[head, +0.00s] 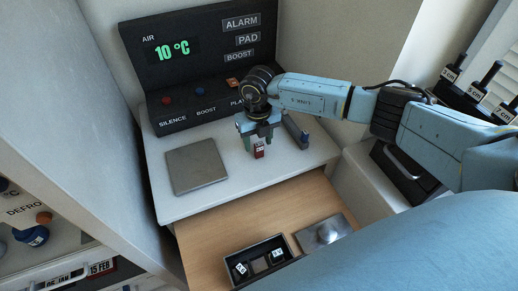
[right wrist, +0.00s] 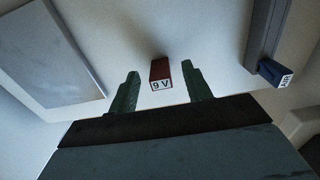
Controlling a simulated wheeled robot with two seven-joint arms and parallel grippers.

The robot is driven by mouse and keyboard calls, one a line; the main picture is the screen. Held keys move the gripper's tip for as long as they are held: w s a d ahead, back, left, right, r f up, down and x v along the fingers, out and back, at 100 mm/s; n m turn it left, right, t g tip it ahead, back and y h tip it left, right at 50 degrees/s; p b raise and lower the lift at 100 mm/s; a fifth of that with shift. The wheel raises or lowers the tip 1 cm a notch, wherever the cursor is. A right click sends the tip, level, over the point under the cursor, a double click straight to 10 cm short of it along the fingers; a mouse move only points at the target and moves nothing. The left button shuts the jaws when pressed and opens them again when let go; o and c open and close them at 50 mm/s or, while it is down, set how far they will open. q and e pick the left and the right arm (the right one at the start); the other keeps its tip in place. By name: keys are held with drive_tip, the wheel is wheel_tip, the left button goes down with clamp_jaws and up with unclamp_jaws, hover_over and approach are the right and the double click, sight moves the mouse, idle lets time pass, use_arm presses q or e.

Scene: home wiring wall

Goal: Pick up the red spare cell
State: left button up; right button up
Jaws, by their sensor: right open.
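The red spare cell (head: 259,152) is a small upright block on the white shelf, right of the grey square plate. In the right wrist view the red cell (right wrist: 160,69) shows a white "9 V" label. My right gripper (head: 258,137) is over the cell, pointing down at it. In the right wrist view its two dark green fingers (right wrist: 161,74) are spread, one on each side of the cell, with a visible gap on both sides. The cell appears to stand on the shelf. My left gripper is not in view.
A grey bar with a blue labelled end (right wrist: 275,73) lies on the shelf to the right, close to my gripper. A grey plate (head: 196,169) lies left. The black control panel (head: 185,40) stands behind. A dark tray (head: 236,257) with small blocks is in front below.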

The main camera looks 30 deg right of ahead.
drive_tip(key=c, duration=1.1)
